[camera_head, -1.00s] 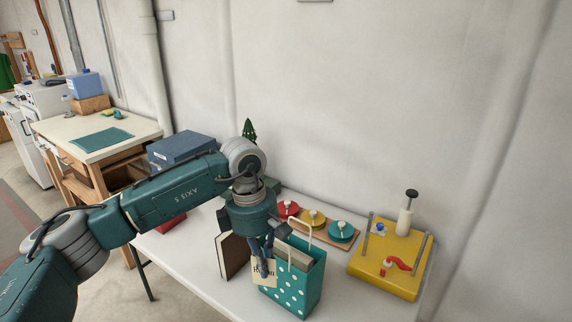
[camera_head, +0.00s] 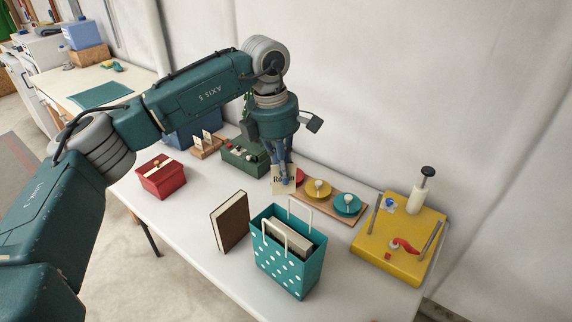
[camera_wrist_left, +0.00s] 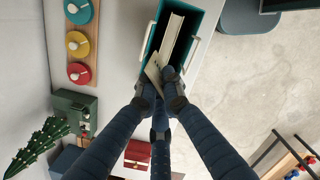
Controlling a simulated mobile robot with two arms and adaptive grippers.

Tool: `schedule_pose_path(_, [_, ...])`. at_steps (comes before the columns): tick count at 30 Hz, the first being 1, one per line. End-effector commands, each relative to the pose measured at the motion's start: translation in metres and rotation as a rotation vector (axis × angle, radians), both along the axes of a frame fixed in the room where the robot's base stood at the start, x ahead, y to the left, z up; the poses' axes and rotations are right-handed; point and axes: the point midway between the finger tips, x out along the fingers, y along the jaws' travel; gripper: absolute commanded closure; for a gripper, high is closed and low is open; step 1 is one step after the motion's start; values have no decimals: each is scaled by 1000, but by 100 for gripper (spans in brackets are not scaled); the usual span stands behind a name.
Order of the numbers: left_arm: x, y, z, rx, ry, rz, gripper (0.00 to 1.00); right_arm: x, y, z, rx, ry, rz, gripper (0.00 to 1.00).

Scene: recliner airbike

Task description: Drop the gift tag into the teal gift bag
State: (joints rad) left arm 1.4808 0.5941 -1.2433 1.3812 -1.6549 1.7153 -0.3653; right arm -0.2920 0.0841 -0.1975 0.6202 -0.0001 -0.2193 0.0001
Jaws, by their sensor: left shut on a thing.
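The gift tag, a small cream card with dark lettering (camera_head: 281,180), hangs from my left gripper (camera_head: 284,180), which is shut on it. In the head view the tag is above and behind the teal gift bag, apart from it. The teal gift bag (camera_head: 285,274) has white dots and pale handles and stands upright and open on the white table, with a book inside. In the left wrist view my left gripper (camera_wrist_left: 163,84) holds the tag (camera_wrist_left: 155,72), which overlaps the near end of the bag (camera_wrist_left: 189,12) in the picture. My right gripper is not in view.
A brown book (camera_head: 229,221) stands left of the bag. A red box (camera_head: 161,179) sits further left. A wooden board with coloured knobs (camera_head: 336,207) lies behind the bag, and a yellow board (camera_head: 392,262) is at right. The white table (camera_head: 190,232) is clear at front left.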

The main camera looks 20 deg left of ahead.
Motion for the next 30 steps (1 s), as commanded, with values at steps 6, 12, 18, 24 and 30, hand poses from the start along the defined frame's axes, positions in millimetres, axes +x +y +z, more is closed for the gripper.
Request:
schedule_pose_path(6, [0, 0, -31, 0, 1, 0, 100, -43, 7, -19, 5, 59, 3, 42])
schedule_pose_path(12, [0, 0, -45, 0, 1, 0, 100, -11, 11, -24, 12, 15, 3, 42])
schedule_pose_path(18, [0, 0, -45, 0, 0, -1, 100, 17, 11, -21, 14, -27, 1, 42])
schedule_pose_path(24, [0, 0, -45, 0, 0, -1, 72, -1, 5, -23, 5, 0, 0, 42])
schedule_pose_path(30, [0, 0, -45, 0, 0, -1, 72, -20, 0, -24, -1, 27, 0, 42])
